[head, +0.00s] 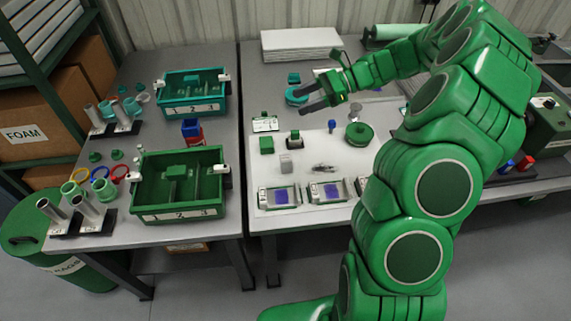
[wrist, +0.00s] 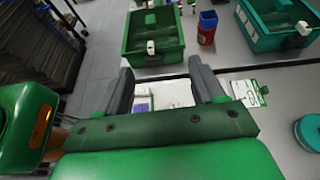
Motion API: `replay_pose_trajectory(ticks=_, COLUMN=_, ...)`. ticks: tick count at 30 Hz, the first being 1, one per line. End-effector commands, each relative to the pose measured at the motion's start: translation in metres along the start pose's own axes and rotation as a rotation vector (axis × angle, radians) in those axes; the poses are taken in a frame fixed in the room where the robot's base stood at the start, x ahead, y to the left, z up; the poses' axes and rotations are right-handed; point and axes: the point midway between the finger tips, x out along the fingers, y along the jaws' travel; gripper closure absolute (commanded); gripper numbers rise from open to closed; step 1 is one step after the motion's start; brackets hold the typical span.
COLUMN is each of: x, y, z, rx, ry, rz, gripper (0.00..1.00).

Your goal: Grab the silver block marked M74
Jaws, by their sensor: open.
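A small silver-grey block (head: 286,164) stands on the white mat (head: 335,150) in the head view. Its marking is too small to read. My gripper (head: 306,97) is open and empty, held above the back part of the bench, behind and a little right of the block. In the wrist view the fingers of my gripper (wrist: 160,70) are spread apart with nothing between them. I cannot make out the silver block in the wrist view.
Trays with blue squares (head: 280,197) line the front.

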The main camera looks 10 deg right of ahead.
Motion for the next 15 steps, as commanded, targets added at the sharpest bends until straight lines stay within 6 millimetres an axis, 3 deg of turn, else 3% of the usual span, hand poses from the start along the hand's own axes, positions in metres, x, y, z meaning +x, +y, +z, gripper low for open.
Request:
replay_pose_trajectory(ticks=9, x=0.041, y=0.001, z=-0.100, rx=0.008, ry=-0.002, rz=0.002, gripper=0.32)
replay_pose_trajectory(ticks=15, x=0.065, y=0.001, z=-0.156, rx=0.007, ry=0.002, rz=0.002, gripper=0.32)
